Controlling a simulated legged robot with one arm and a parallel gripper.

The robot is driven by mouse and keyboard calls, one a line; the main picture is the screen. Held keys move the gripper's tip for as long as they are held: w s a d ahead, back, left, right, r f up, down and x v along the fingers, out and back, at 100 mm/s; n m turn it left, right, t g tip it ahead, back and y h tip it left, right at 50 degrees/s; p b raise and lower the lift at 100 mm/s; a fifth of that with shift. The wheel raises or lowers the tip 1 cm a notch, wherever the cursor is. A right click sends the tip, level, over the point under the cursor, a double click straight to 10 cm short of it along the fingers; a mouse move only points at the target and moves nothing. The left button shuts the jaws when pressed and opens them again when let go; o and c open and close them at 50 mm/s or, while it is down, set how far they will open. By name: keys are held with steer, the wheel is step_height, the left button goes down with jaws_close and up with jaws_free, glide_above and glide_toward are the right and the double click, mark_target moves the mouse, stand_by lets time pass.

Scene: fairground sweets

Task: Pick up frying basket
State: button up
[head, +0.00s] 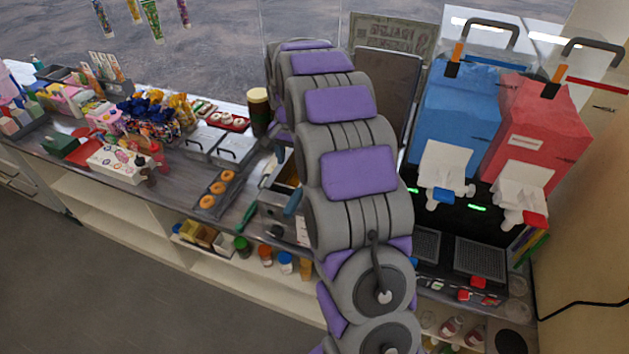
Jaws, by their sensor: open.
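No frying basket can be made out clearly. A metal box that looks like a fryer (270,210) stands on the counter just left of my arm, with a yellowish inside and a blue part (293,203) at its edge. My arm covers its right side, so a basket there would be partly or wholly hidden. My segmented grey and purple arm rises through the middle of the view and bends over at the top. My gripper does not show; it is out of sight behind the arm.
The slush machine has a blue tank (458,115) and a red tank (540,135), right of my arm. Left on the counter (172,190) are a tray of doughnuts (216,190), lidded metal containers (235,150) and packaged sweets (150,115). The floor (90,290) at lower left is clear.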

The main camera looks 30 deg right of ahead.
mark_target(298, 190)
steer(key=f, duration=0.7)
steer(key=d+f, duration=0.1)
steer(key=f, duration=0.2)
steer(key=shift+f, duration=0.35)
steer(key=shift+a+f+p, duration=0.25)
steer(key=shift+f+p, duration=0.05)
steer(key=shift+f, duration=0.25)
steer(key=f, duration=0.2)
steer(key=d+f, duration=0.1)
steer(key=f, duration=0.1)
steer(key=shift+f, duration=0.35)
steer(key=shift+a, duration=0.15)
jaws_close()
